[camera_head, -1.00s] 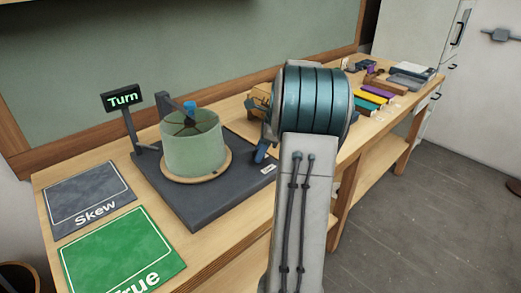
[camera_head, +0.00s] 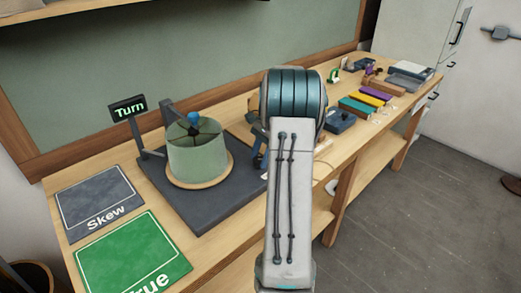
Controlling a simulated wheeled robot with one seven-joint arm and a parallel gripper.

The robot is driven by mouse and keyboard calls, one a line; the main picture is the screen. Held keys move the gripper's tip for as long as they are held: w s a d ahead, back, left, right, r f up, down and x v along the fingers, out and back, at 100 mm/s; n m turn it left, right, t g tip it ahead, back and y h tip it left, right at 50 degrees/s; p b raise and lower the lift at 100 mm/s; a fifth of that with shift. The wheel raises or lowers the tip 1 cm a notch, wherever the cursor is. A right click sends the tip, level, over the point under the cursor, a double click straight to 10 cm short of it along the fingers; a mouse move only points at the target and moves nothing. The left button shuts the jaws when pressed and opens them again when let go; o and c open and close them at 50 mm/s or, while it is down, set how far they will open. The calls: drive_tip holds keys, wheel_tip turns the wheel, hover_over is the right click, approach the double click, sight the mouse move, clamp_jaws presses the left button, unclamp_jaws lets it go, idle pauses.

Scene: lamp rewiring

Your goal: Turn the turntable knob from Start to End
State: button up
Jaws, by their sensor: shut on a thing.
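A sage-green lampshade (camera_head: 196,158) stands upright on a round wooden turntable (camera_head: 202,184). A dark grey square base (camera_head: 212,206) carries them on the bench. A bracket arm with a blue rounded end (camera_head: 193,118) reaches over the shade's top. The fingertips, the knob and the Start and End marks are hidden behind my arm.
A grey mat (camera_head: 98,200) marked "Skew" and a green mat (camera_head: 132,255) reading "rue" lie to the left. A dark blue box (camera_head: 341,121) and several coloured blocks (camera_head: 376,93) lie to the right. The wooden bench (camera_head: 100,165) has bare patches around the base.

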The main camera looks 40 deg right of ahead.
drive_tip(key=n+p, duration=0.1)
drive_tip(key=n, duration=0.1)
drive_tip(key=n+g+p, duration=0.1)
drive_tip(key=shift+w+r+n+g, duration=0.15)
drive_tip(key=shift+n+g, duration=0.15)
drive_tip(key=shift+n, duration=0.1)
drive_tip(key=n, duration=0.2)
drive_tip(key=n+g+h+p, duration=0.1)
drive_tip(key=n, duration=0.1)
drive_tip(key=shift+w+a+n+g, duration=0.1)
drive_tip(key=shift+n+g, duration=0.2)
drive_tip(key=n+h, duration=0.1)
drive_tip(key=n, duration=0.2)
drive_tip(key=shift+a+n+g+p, duration=0.1)
drive_tip(key=shift+n+g+p, duration=0.2)
drive_tip(key=shift+g, duration=0.1)
drive_tip(key=n, duration=0.2)
drive_tip(key=n+h, duration=0.1)
drive_tip(key=n, duration=0.1)
drive_tip(key=shift+w+a+g+h, duration=0.1)
drive_tip(key=shift+g+h, duration=0.2)
drive_tip(key=o, duration=1)
drive_tip(key=v, duration=1.3)
drive_tip(key=shift+w+a+r, duration=0.15)
drive_tip(key=shift+r, duration=0.15)
